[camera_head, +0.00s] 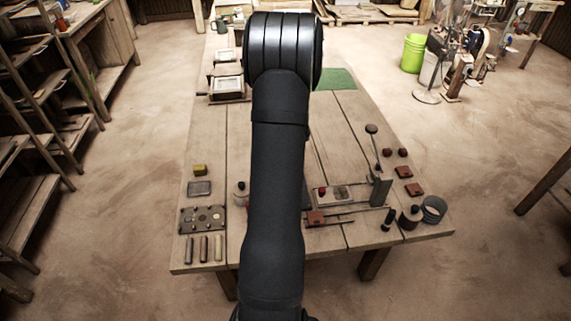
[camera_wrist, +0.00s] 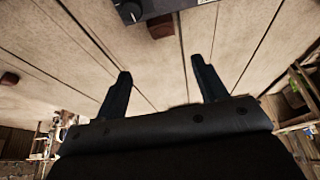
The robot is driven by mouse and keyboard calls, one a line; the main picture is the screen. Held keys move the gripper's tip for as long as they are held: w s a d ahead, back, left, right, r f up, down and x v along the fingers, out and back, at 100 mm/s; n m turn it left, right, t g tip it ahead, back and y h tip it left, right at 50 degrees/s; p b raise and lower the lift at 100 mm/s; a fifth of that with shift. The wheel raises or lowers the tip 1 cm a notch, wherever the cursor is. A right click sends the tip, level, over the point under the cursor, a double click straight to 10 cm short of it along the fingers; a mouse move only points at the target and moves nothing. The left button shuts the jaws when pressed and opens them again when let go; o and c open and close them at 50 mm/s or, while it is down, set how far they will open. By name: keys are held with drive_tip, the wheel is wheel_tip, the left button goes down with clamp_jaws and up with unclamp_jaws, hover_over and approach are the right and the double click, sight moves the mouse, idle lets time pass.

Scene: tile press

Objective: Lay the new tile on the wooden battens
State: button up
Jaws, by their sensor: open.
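My gripper (camera_wrist: 163,72) is open and empty in the wrist view, its two dark fingers apart above bare table planks. In the head view my arm hides it. A small reddish-brown tile (camera_head: 316,217) lies at the front of the lever press (camera_head: 380,188). Beyond my fingertips in the wrist view is a reddish-brown block (camera_wrist: 160,27) beside a dark metal part (camera_wrist: 140,8). Dark red tiles (camera_head: 415,189) lie at the right of the table. I cannot tell which piece is the new tile. I cannot clearly make out the wooden battens; my arm hides the table's middle.
On the plank table (camera_head: 345,120), a dark plate with round recesses (camera_head: 202,219) and several short bars (camera_head: 203,248) lie front left. A dark ring (camera_head: 434,209) and a dark handle (camera_head: 388,219) are front right. A green mat (camera_head: 336,79) lies behind; planks before it look clear.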

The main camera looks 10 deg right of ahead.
drive_tip(key=x, duration=0.7)
drive_tip(key=f, duration=0.4)
drive_tip(key=shift+w+a, duration=0.3)
drive_tip(key=shift+a, duration=0.05)
drive_tip(key=shift+w+f, duration=0.3)
drive_tip(key=shift+f, duration=0.25)
drive_tip(key=c, duration=1.2)
drive_tip(key=shift+o, duration=0.2)
drive_tip(key=shift+r, duration=0.1)
